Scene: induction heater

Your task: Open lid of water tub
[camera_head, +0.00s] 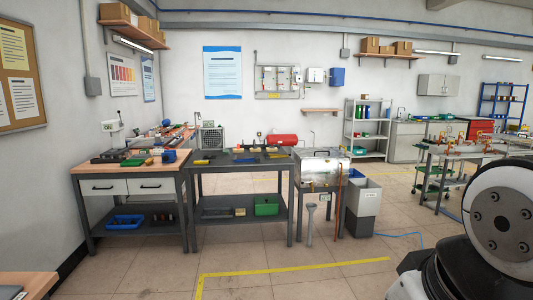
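The likely water tub is a shiny metal box (320,171) on a dark stand, right of the middle of the view. Its pale top (321,153) looks shut, but it is too small to tell for certain. A small latch or handle seems to sit at the front edge. My gripper is out of view. Only a white and black round joint of my arm shows at the lower right, well apart from the tub.
A dark workbench (238,176) with tools stands left of the tub. A wood-topped bench (130,168) with drawers is farther left. A grey and white bin (363,207) stands close right of the tub. The tiled floor in front is clear, with a yellow line (290,268).

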